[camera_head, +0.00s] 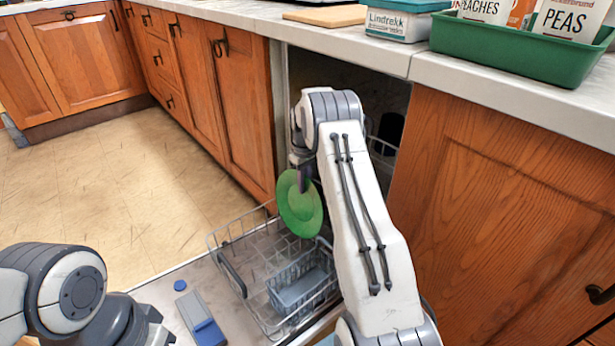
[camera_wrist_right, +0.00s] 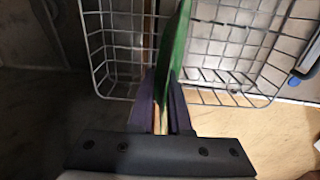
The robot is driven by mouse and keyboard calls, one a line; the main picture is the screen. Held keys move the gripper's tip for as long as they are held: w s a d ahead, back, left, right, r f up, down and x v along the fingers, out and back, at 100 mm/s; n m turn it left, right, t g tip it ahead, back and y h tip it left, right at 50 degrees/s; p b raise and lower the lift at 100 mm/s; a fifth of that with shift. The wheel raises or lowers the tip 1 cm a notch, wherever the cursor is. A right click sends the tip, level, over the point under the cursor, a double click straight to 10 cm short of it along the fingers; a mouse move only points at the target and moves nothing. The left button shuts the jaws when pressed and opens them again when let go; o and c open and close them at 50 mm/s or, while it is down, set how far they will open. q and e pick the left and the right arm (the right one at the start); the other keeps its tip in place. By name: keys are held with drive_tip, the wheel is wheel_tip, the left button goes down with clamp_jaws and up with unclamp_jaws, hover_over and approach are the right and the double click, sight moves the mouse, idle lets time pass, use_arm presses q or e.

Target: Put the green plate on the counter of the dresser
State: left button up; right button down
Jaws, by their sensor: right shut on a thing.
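The green plate (camera_head: 299,208) hangs on edge, tilted, above the dishwasher's wire rack in the head view. My right gripper (camera_head: 304,178) is shut on its upper rim. In the right wrist view the plate (camera_wrist_right: 178,48) stands edge-on between the dark fingers of my right gripper (camera_wrist_right: 163,100). My left gripper (camera_head: 152,326) shows only in part at the lower left, and its fingers are hidden. A pale marbled counter (camera_head: 410,62) runs along the top above the wooden cabinets. I cannot tell whether this is the dresser's counter.
The wire rack (camera_head: 232,243) with a grey basket (camera_head: 302,290) lies below the plate on the open dishwasher door (camera_head: 160,290). The floor at left is clear.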

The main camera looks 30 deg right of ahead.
sight(302, 198)
drive_tip(key=shift+a+f, duration=0.3)
drive_tip(key=shift+f, duration=0.5)
drive_tip(key=shift+a+f, duration=0.3)
drive_tip(key=shift+f, duration=0.45)
drive_tip(key=c, duration=0.9)
unclamp_jaws()
drive_tip(key=shift+f, duration=0.1)
drive_tip(key=shift+o, duration=0.2)
drive_tip(key=shift+b, duration=0.35)
